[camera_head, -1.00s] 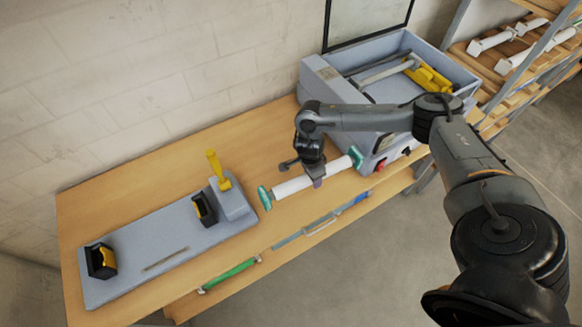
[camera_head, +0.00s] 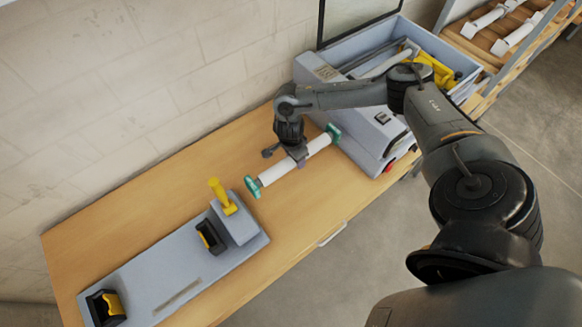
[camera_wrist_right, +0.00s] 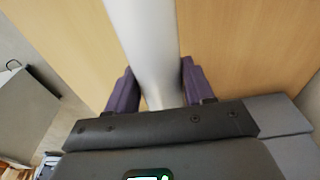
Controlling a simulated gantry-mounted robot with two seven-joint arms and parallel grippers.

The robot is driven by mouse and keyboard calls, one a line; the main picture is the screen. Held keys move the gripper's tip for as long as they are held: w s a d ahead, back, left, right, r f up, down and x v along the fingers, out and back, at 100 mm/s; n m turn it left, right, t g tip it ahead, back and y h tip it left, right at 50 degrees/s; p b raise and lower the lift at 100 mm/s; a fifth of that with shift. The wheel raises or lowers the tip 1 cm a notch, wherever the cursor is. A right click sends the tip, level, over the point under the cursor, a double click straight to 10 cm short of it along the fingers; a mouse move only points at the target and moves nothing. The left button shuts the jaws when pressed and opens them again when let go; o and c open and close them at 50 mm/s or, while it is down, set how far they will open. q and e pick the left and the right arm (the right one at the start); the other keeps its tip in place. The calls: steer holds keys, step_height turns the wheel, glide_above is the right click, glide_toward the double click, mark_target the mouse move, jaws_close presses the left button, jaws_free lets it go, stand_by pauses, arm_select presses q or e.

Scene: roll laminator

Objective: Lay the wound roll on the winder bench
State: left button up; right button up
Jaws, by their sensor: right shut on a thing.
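The wound roll is a white tube with green end caps (camera_head: 318,144). It lies slantwise across the picture in the head view, over the wooden table. My right gripper (camera_head: 298,161) is shut around its middle. In the right wrist view the purple fingers (camera_wrist_right: 158,88) sit on both sides of the white roll (camera_wrist_right: 145,40). I cannot tell exactly how high the roll is above the table. The winder bench, a grey plate (camera_head: 150,285) with black-and-yellow cradles (camera_head: 211,237) and an upright yellow lever (camera_head: 220,193), is left of the roll. My left gripper is out of view.
The grey laminator (camera_head: 345,112) stands on the table to the right, behind my right arm. A shelf (camera_head: 480,45) with white rolls is at the upper right. The wooden table (camera_head: 150,210) is bare behind the winder bench, towards the wall.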

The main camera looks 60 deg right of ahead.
step_height(320, 180, down, 4)
steer(key=shift+s+a+f, duration=0.1)
steer(key=shift+f, duration=0.05)
steer(key=shift+f+p, duration=0.45)
steer(key=shift+f, duration=1.75)
steer(key=o, duration=1.4)
steer(key=shift+r, duration=0.5)
steer(key=r, duration=0.7)
steer(key=a+r, duration=0.1)
steer(key=r, duration=0.3)
steer(key=shift+w+a+b, duration=0.1)
steer(key=shift+w+b, duration=0.2)
steer(key=shift+b, duration=0.1)
